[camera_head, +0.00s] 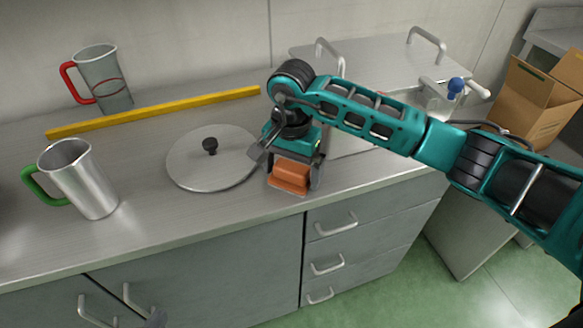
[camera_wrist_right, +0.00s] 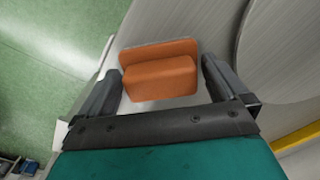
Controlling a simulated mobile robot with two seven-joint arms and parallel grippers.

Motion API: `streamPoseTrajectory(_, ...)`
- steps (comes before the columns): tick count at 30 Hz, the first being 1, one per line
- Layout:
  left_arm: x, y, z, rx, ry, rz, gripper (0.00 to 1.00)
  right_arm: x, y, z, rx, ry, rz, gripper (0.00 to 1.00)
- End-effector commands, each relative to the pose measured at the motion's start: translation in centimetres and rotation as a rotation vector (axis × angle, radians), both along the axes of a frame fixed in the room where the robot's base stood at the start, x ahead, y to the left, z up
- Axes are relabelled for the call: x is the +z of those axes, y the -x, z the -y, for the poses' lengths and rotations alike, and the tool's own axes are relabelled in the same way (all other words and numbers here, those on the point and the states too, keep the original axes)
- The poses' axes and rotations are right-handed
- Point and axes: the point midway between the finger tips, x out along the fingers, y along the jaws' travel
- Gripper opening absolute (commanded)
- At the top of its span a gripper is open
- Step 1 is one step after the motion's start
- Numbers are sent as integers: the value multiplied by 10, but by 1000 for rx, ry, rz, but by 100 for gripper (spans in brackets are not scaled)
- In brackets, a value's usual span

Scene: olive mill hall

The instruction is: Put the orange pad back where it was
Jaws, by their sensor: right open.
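The orange pad (camera_head: 290,176) is a small block with a thin flange. It rests at the front edge of the metal counter (camera_head: 160,222), right of the round lid. In the right wrist view the pad (camera_wrist_right: 160,78) lies between the two fingers, with a visible gap on each side. My right gripper (camera_head: 288,170) is open over the pad, one finger on each side, pointing down.
The round lid (camera_head: 190,170) with a black knob is just left of my right gripper. A lidded metal tank (camera_head: 375,62) is behind my right arm.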

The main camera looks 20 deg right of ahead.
Motion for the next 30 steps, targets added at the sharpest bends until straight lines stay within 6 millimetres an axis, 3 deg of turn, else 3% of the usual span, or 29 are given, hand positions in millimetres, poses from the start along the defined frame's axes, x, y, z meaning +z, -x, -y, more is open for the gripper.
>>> streamPoseTrajectory(15,-5,0,0,1,-1,0,0,102,-1,0,0,1,5,100)
streamPoseTrajectory(21,-5,0,-1,1,-1,0,0,118,0,0,0,1,2,100)
streamPoseTrajectory(30,-4,-2,-1,1,-1,3,0,119,0,0,0,-1,1,100)
